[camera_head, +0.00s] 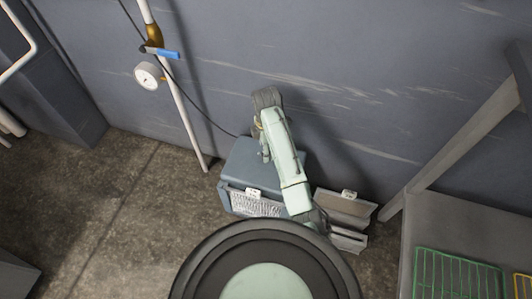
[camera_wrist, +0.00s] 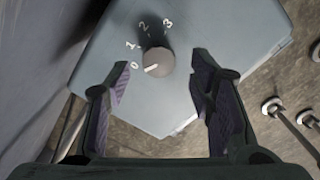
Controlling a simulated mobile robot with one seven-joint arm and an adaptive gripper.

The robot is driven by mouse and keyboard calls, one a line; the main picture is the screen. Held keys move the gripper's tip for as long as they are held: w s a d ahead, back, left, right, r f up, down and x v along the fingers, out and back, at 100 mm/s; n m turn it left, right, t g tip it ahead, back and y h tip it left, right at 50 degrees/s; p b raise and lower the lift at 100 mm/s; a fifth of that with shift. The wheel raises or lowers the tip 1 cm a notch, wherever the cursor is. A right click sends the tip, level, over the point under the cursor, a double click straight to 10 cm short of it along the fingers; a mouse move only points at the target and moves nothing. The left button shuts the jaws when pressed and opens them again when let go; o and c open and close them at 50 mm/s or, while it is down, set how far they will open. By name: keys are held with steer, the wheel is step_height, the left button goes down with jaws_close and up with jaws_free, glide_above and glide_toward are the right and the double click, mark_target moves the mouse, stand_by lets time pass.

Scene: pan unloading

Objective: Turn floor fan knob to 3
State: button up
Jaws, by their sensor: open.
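The floor fan (camera_head: 240,160) is a blue-grey box on the floor against the wall, with a pale grille on its front. Its knob (camera_wrist: 160,61) shows in the wrist view as a small round grey-brown dial on the fan's top face. White marks 0, 1, 2 and 3 curve around its left and upper side. A white mark on the knob points towards 0. My gripper (camera_wrist: 160,72) is open, with one dark finger on each side of the knob in the picture. I see no contact with the knob. In the head view my arm hides the knob.
A grey box-like unit (camera_head: 345,208) stands right of the fan. A white pipe (camera_head: 184,112) with a gauge (camera_head: 148,76) and blue-handled valve (camera_head: 167,53) runs down the wall at left. A table with a green rack (camera_head: 455,275) is at right.

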steer(key=shift+f, duration=1.8)
steer(key=shift+c, duration=0.6)
steer(key=c, duration=1)
steer(key=shift+c, duration=0.2)
